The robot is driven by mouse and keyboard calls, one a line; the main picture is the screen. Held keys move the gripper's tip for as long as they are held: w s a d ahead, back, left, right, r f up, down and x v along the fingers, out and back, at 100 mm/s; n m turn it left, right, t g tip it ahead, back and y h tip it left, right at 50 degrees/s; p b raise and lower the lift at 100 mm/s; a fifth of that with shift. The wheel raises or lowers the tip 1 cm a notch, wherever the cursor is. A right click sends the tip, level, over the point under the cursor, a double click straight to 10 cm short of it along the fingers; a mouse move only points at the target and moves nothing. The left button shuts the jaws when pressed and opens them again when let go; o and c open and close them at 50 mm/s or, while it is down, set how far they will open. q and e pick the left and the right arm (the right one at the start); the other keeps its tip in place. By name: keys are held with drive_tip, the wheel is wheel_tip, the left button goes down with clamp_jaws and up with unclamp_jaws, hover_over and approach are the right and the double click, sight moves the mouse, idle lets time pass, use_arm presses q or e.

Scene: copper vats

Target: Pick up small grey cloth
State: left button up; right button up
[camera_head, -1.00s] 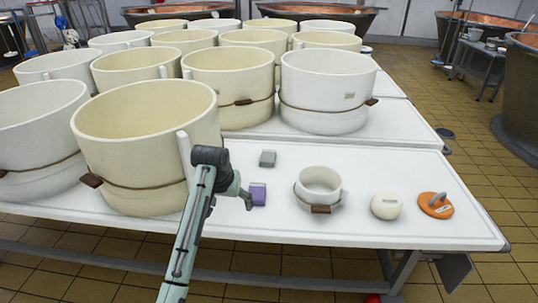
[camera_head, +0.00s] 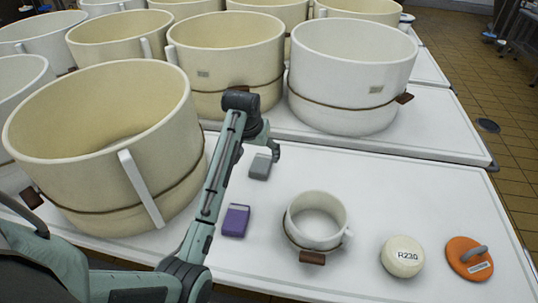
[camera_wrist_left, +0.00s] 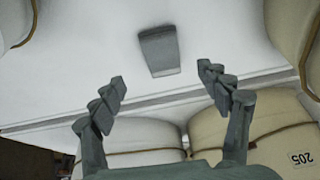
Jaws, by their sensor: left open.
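The small grey cloth (camera_head: 260,167) is a folded grey block lying on the white table, between the big cream vat and the small white pot. In the left wrist view the cloth (camera_wrist_left: 159,50) lies ahead of the fingertips, roughly centred between them and apart from both. My left gripper (camera_head: 273,146) is at the cloth's far right side, just above the table in the head view. In the left wrist view its two fingers (camera_wrist_left: 160,77) are spread wide with nothing between them. My right gripper is not in view.
A purple folded cloth (camera_head: 235,220) lies nearer on the table (camera_head: 335,168). A small white pot (camera_head: 317,222), a white round labelled R230 (camera_head: 402,257) and an orange disc with a handle (camera_head: 469,259) stand to the right. Large vats (camera_head: 351,75) crowd behind and left.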

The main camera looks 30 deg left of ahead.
sight(261, 163)
use_arm(q)
drive_tip(key=shift+x, duration=1.25)
drive_tip(key=x, duration=0.4)
drive_tip(key=shift+w+a+f, duration=0.15)
drive_tip(key=shift+w+a, duration=0.05)
drive_tip(key=shift+w, duration=0.05)
drive_tip(key=shift+w+f, duration=0.15)
drive_tip(key=shift+f, duration=0.1)
drive_tip(key=c, duration=1.2)
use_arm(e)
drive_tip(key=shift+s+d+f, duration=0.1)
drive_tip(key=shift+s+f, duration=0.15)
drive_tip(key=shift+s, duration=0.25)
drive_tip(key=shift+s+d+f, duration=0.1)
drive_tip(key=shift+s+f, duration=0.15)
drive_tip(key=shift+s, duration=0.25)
